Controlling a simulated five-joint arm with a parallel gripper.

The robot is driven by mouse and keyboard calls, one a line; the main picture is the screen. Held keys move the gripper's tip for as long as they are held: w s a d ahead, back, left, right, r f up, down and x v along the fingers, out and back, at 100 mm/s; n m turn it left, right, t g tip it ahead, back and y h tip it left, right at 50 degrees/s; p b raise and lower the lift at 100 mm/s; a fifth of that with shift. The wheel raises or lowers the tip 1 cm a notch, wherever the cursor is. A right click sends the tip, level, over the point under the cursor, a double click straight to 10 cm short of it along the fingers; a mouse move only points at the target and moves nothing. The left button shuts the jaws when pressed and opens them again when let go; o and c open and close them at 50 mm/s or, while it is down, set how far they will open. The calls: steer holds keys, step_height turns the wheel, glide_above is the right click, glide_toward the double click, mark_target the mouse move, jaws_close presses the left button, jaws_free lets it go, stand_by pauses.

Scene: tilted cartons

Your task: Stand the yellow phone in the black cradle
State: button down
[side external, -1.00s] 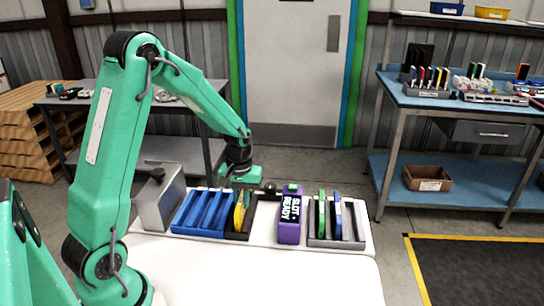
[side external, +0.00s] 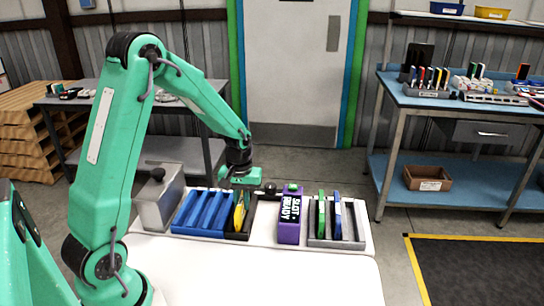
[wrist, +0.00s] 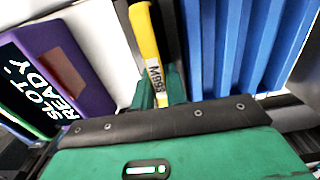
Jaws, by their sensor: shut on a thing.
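The yellow phone (side external: 240,212) stands on edge at the black cradle (side external: 240,236), just right of the blue rack, in the side view. My gripper (side external: 242,187) is above it, pointing down, shut on its upper part. In the wrist view the yellow phone (wrist: 147,45) shows as a narrow edge with a printed label, between the green fingers of my gripper (wrist: 160,92). The phone's lower end is partly hidden, so I cannot tell whether it rests on the cradle's floor.
A blue slotted rack (side external: 198,212) adjoins the cradle on the left. A purple box (side external: 290,215) reading "SLOT READY" stands to the right. Beyond it a grey rack (side external: 345,243) holds green and blue upright items. A metal box (side external: 158,205) is at the far left.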

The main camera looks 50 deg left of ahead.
stand_by(0.4)
steer(key=c, duration=1.3)
jaws_free()
steer(key=shift+c, duration=0.2)
steer(key=shift+r, duration=3.9)
step_height(320, 180, up, 7)
